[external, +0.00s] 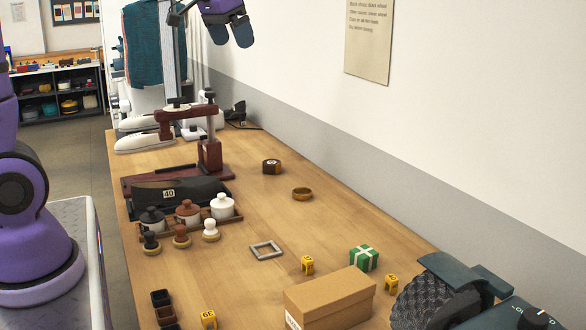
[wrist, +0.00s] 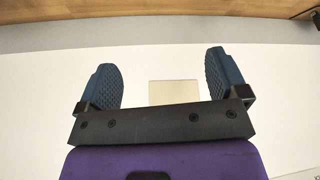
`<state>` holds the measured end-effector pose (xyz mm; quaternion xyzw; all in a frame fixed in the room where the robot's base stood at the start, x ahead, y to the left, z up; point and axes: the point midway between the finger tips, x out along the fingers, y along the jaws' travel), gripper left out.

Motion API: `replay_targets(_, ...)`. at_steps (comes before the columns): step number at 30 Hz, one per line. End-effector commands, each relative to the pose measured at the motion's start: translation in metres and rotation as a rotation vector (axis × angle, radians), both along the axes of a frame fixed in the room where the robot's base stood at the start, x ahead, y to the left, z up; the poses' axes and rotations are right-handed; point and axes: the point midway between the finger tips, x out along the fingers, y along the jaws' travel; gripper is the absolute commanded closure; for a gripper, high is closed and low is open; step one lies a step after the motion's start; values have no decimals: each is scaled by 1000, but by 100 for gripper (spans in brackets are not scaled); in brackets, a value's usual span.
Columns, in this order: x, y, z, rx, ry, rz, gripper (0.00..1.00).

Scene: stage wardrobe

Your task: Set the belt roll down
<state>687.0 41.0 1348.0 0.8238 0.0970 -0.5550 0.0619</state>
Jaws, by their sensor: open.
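A dark round roll with a lighter middle (external: 272,167), which looks like the belt roll, lies on the wooden table by the wall, apart from other things. A tan-brown ring (external: 302,194) lies a little nearer the camera. My gripper (external: 230,30) is high above the far part of the table, near the top edge of the external view. In the wrist view my gripper (wrist: 164,68) has its two dark blue fingers wide apart. Nothing is between them, only the wall and its notice behind.
The table (external: 345,235) has free room around the roll and ring. A dark red stand (external: 210,155), a rack of lidded pots (external: 223,206) and a grey square frame (external: 266,250) stand left. A cardboard box (external: 330,298), green gift box (external: 364,258) and yellow tags are nearer. The wall (external: 480,130) bounds the right.

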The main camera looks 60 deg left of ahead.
Motion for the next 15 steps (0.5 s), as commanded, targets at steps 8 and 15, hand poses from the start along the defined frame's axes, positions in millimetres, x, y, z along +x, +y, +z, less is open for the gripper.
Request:
replay_targets(8,-107,-61,13,6,-34,-95,8)
replay_targets(15,-194,-94,-3,7,-59,-171,8)
